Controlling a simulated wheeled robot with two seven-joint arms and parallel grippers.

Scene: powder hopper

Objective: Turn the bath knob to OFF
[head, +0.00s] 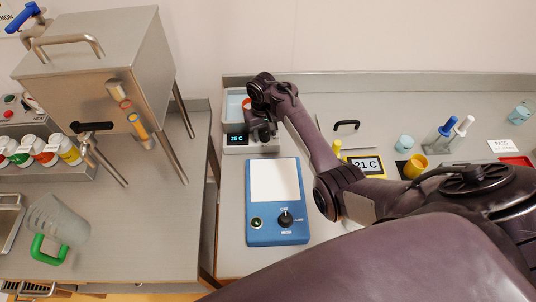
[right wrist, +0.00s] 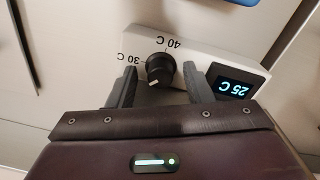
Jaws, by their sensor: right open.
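The water bath (head: 236,150) stands at the left end of the right-hand bench, with a display reading 25 C. In the right wrist view its white front panel (right wrist: 213,65) carries a black round knob (right wrist: 160,68) between 30 C and 40 C marks and the display. The knob's white pointer mark faces the bottom of that view, away from both marks; no OFF label shows. My right gripper (head: 262,131) is over the bath's front. In the right wrist view the open gripper (right wrist: 161,84) has one finger on each side of the knob; contact cannot be told. My left gripper is not in view.
A blue mixer (head: 260,238) with its own black knob stands just in front of the bath. Right of my forearm are a yellow-framed 21 C display (head: 365,165), a yellow cup (head: 415,167) and bottles. A steel hopper (head: 100,80) stands on the left bench.

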